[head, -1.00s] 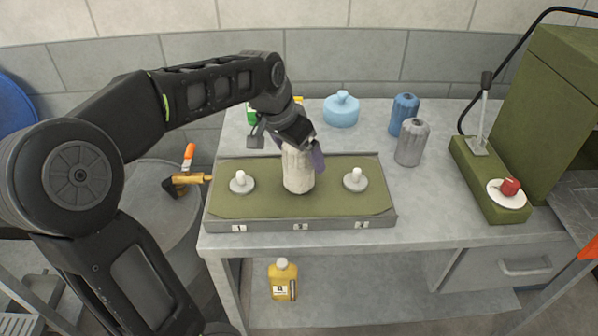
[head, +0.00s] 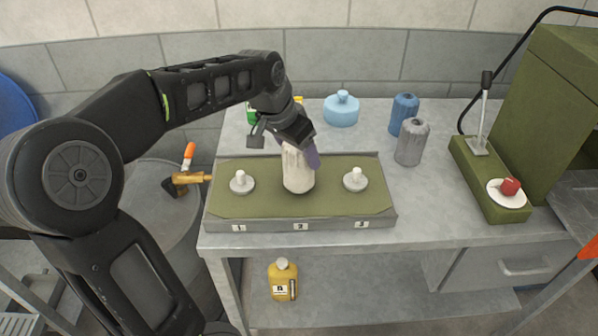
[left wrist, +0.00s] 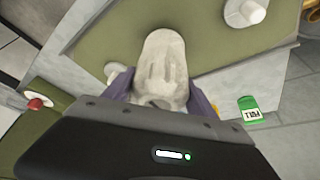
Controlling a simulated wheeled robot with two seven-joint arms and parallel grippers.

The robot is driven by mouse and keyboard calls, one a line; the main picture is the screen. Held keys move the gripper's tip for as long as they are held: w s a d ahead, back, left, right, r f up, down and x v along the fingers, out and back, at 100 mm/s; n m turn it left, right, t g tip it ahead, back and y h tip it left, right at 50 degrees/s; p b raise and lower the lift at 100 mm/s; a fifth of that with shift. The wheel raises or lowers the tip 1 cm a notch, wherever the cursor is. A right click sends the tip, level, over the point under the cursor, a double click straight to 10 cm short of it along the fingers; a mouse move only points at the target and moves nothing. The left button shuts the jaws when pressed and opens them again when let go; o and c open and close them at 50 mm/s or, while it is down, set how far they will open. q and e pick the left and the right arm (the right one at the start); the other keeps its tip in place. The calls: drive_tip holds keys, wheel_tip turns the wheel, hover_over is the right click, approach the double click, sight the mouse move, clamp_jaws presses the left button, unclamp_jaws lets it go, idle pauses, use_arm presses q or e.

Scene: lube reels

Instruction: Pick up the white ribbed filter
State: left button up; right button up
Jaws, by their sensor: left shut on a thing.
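The white ribbed filter (head: 298,172) stands upright at the middle place of the green tray (head: 335,206), above the label 2. My left gripper (head: 305,155) comes down over it from above and is shut on its upper part. In the left wrist view the filter (left wrist: 162,62) sits between the purple fingers. Its foot touches or is very close to the tray; I cannot tell which. My right gripper does not show.
White pegs (head: 241,182) and (head: 355,179) stand on either side. A grey ribbed filter (head: 411,143), a blue one (head: 403,113) and a light blue bottle (head: 341,109) stand behind. A lever device (head: 485,165) is at right. A yellow bottle (head: 282,280) sits below.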

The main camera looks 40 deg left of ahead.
use_arm(q)
clamp_jaws()
idle(0.3)
wheel_tip(320, 180, up, 10)
drive_tip(key=shift+r, duration=0.1)
idle(0.4)
idle(0.5)
